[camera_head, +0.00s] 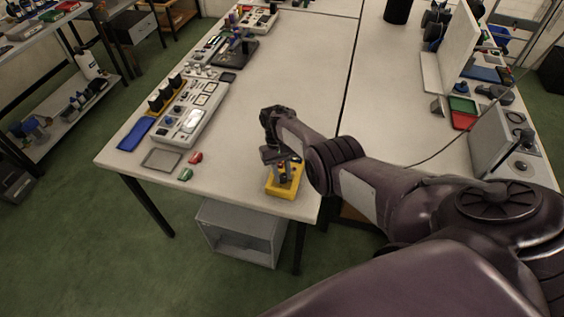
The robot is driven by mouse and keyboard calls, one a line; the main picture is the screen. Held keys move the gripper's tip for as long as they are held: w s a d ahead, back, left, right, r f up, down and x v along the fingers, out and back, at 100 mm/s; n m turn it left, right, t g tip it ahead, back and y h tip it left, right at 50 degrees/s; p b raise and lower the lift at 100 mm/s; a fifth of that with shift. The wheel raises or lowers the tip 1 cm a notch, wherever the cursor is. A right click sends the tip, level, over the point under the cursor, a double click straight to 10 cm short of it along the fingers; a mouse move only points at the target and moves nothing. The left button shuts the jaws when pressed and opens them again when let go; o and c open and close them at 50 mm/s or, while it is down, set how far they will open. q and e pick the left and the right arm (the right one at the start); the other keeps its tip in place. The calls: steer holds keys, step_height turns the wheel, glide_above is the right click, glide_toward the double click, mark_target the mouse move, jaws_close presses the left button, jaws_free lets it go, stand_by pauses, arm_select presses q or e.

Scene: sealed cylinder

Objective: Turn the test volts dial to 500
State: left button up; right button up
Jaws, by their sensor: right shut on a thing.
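A small yellow tester box (285,188) sits near the front edge of the white table, with small red and dark parts on its top face. My right gripper (281,163) points down onto the top of the box and is shut on the test volts dial there. The gripper mostly hides the dial, and its markings and setting are too small to read. My left gripper is not in view.
A grey instrument panel (190,122), a blue tray (136,134), a grey tray (161,160) and small red (196,158) and green (185,174) pieces lie left of the box. A grey machine (492,142) stands at right. The table between is mostly clear.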

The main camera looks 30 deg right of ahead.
mark_target(280, 172)
steer(key=shift+m, duration=0.3)
stand_by(0.4)
steer(key=o, duration=1)
steer(key=shift+r, duration=0.1)
steer(key=p+v, duration=0.1)
steer(key=v, duration=0.6)
steer(key=shift+r+p, duration=0.3)
steer(key=shift+p, duration=0.05)
steer(key=shift+w+d, duration=0.1)
steer(key=shift+w, duration=0.05)
